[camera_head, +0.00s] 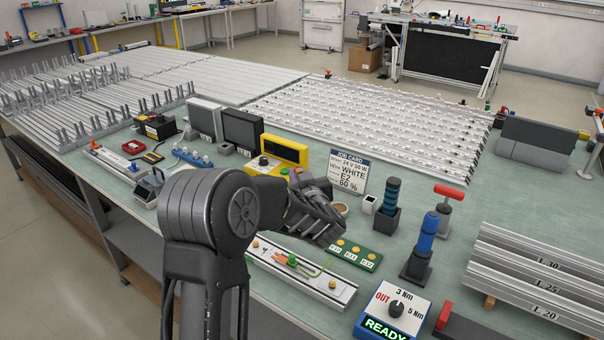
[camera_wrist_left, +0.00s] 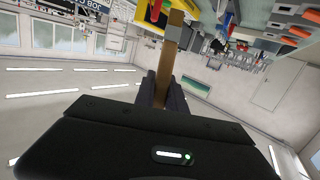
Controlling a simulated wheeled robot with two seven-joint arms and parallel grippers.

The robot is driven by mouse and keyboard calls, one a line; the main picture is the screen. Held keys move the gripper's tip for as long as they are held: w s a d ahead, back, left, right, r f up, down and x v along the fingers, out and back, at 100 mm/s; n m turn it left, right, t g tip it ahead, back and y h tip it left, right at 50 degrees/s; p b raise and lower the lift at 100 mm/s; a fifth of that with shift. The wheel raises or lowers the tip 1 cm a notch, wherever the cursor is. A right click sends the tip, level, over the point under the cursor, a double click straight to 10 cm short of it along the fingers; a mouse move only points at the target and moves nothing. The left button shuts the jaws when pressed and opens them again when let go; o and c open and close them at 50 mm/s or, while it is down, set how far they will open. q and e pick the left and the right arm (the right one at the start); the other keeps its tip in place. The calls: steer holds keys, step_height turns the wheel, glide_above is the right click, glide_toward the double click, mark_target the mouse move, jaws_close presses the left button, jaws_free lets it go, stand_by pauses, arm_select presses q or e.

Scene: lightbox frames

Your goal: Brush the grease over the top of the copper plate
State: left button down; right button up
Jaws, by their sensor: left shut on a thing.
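My left gripper (camera_head: 318,218) hangs over the middle of the bench, seen from behind its dark arm. In the left wrist view its fingers (camera_wrist_left: 162,92) are shut on a wooden brush handle (camera_wrist_left: 167,65) with a grey metal band (camera_wrist_left: 178,32). The bristles are out of that frame, and in the head view the arm hides the brush. A small round pot (camera_head: 341,209) with a brownish top stands just right of the gripper; I cannot tell if it holds grease. I cannot make out a copper plate for sure. My right gripper is not in view.
A job card (camera_head: 347,172) stands behind the gripper. A green board with gold discs (camera_head: 355,253) and a metal rail unit (camera_head: 325,287) lie in front. A blue-handled tool (camera_head: 424,240) and a torque box (camera_head: 394,308) stand right.

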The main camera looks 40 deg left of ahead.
arm_select(q)
steer(key=shift+w+d+f, duration=0.1)
steer(key=shift+w+d, duration=0.05)
steer(key=shift+w, duration=0.05)
steer(key=shift+f, duration=0.1)
steer(key=shift+f+b, duration=1.95)
steer(key=shift+f, duration=0.5)
steer(key=shift+s, duration=0.1)
